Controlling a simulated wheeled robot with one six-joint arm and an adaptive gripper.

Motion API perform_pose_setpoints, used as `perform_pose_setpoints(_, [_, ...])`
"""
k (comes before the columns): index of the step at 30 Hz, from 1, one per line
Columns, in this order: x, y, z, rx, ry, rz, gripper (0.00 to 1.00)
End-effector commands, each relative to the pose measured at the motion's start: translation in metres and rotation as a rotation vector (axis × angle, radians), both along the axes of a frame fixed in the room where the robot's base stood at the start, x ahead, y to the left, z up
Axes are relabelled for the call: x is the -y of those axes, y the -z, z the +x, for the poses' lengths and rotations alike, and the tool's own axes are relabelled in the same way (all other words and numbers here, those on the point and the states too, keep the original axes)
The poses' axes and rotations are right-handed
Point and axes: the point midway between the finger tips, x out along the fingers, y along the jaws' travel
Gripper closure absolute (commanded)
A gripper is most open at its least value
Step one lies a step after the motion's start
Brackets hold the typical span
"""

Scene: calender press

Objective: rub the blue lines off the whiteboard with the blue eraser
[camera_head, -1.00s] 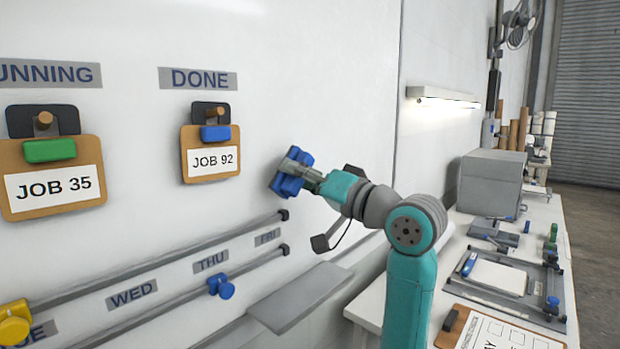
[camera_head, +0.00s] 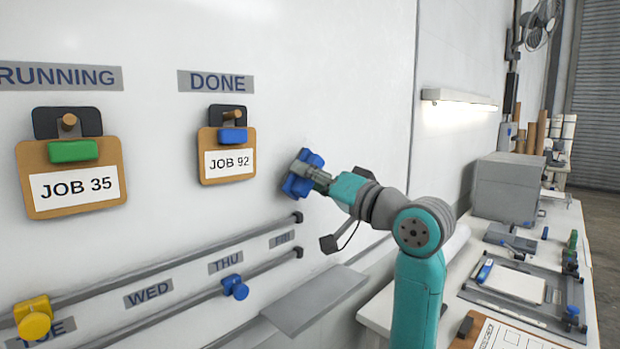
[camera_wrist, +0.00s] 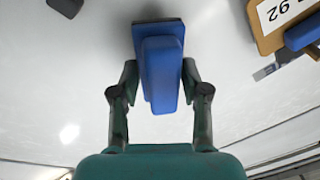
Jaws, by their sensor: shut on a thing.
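My gripper (camera_head: 310,174) is shut on the blue eraser (camera_head: 298,185), at the whiteboard (camera_head: 345,60) to the right of the DONE column. In the wrist view the blue eraser (camera_wrist: 160,75) sits between my two fingers, with its dark pad (camera_wrist: 158,24) on the far side, toward the board. I cannot tell whether the pad touches the board. No blue lines show on the visible part of the whiteboard; the eraser and arm hide a small patch of it.
Clipboards JOB 35 (camera_head: 70,207) and JOB 92 (camera_head: 206,177) hang to the left. Below run two rails (camera_head: 130,277) with a yellow knob (camera_head: 33,318) and a blue knob (camera_head: 235,287). A grey shelf (camera_head: 312,300) juts out beneath my arm. A cluttered bench (camera_head: 575,240) stands right.

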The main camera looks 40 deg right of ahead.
Motion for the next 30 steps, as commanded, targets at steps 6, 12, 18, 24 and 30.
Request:
perform_pose_setpoints(6, [0.0, 0.0, 0.004, 0.0, 0.0, 0.0, 0.82])
perform_pose_setpoints(12, [0.0, 0.0, 0.007, 0.0, 0.0, 0.0, 0.82])
perform_pose_setpoints(18, [0.0, 0.0, 0.011, 0.0, 0.0, 0.0, 0.82])
perform_pose_setpoints(24, [0.0, 0.0, 0.014, 0.001, -0.001, 0.0, 0.82])
perform_pose_setpoints(30, [-0.001, 0.0, 0.017, 0.001, -0.001, 0.0, 0.82])
